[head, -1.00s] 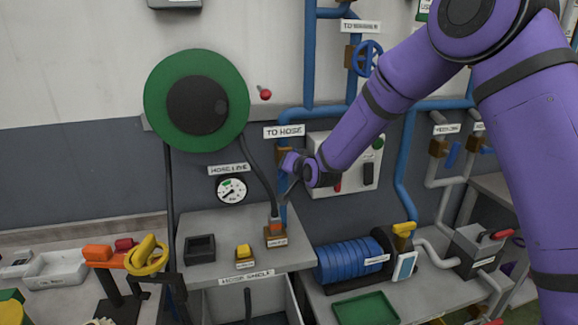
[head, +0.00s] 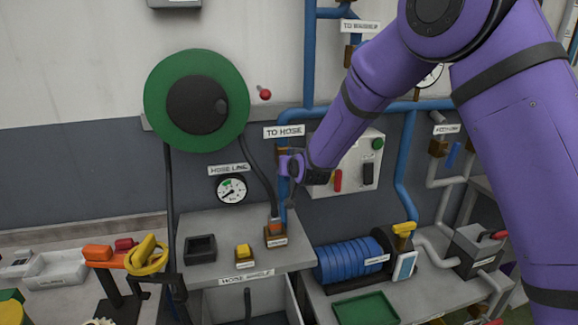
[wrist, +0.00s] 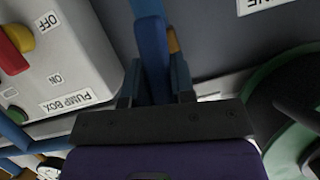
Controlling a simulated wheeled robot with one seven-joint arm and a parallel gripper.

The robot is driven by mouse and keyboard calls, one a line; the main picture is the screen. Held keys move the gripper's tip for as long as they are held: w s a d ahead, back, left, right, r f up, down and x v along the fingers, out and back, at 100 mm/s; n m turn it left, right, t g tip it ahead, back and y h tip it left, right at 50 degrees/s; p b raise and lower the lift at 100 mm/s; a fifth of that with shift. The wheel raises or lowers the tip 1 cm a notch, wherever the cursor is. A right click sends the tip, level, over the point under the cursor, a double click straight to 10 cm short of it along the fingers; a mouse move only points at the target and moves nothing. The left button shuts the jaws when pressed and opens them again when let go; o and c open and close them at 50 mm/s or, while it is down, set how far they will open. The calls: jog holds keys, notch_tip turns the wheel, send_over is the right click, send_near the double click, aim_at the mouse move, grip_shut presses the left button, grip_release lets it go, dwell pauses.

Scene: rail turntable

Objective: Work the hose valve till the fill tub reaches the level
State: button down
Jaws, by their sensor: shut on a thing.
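My gripper (head: 287,166) is at the blue pipe below the TO HOSE sign (head: 284,131), shut on a blue valve lever (wrist: 152,60). In the wrist view the lever lies between the two dark fingers. In the head view my gripper and wrist largely hide the lever. The HOSE LINE gauge (head: 231,189) hangs on the wall to the left, with a green mark and a dark needle. I cannot identify the fill tub or its level mark for certain in either view.
The white pump box (head: 345,165) is right of my gripper; its OFF and ON marks show in the wrist view. A green hose reel (head: 160,105) is up left. A grey bench (head: 215,260) and blue coil (head: 345,262) are below.

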jog(key=c, duration=1)
grip_release()
jog(key=shift+o, duration=0.2)
jog(key=v, duration=1)
jog(key=shift+s+d, duration=0.2)
jog(key=shift+s, duration=0.15)
jog(key=shift+r, duration=0.15)
